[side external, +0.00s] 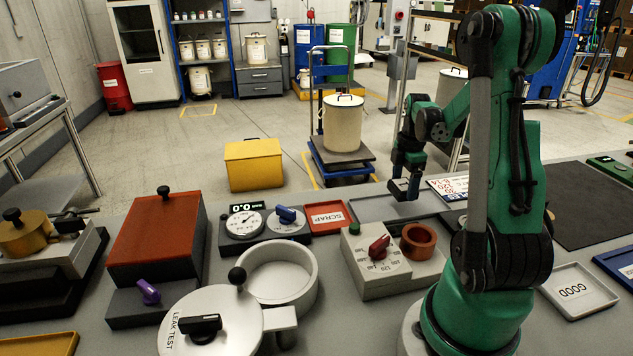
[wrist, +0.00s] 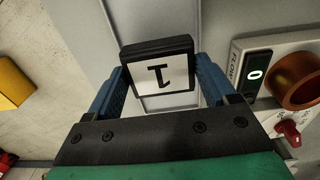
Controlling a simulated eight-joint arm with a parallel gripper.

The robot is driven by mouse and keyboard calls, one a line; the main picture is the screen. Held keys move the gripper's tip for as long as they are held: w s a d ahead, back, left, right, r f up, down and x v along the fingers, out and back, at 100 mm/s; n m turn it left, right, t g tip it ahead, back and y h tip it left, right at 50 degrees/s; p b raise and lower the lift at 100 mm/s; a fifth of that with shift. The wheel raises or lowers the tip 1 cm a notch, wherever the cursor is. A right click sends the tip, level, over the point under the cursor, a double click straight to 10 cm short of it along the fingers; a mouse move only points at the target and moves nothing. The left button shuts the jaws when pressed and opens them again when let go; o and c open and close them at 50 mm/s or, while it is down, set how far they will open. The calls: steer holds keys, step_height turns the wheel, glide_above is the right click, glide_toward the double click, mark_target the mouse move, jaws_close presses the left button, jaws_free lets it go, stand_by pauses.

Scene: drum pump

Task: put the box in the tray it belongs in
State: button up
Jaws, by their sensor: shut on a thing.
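My gripper (side external: 405,180) is shut on a small dark box (wrist: 157,48) with a white label. The label carries one dark character, like a 1 seen upside down. In the side view the box (side external: 401,190) hangs near the grey tray (side external: 368,203) at the bench's far edge; its exact height cannot be told. A red tray marked SCRAP (side external: 326,216) lies left of it. A white tray marked GOOD (side external: 578,291) lies at the right front. A blue tray (side external: 618,262) is cut off at the right edge.
A flow unit (side external: 378,262) with a red knob and an orange ring (side external: 418,241) stands close to the gripper. A gauge box (side external: 262,222), a leak test pot (side external: 277,276) and a red-topped block (side external: 155,238) crowd the left. A dark mat (side external: 590,205) is bare.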

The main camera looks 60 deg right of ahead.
mark_target(404, 184)
steer(key=shift+f, duration=0.3)
steer(key=shift+f, duration=0.3)
steer(key=shift+f, duration=1.1)
stand_by(1.4)
steer(key=o, duration=1.1)
steer(key=shift+o, duration=0.2)
steer(key=shift+r, duration=4)
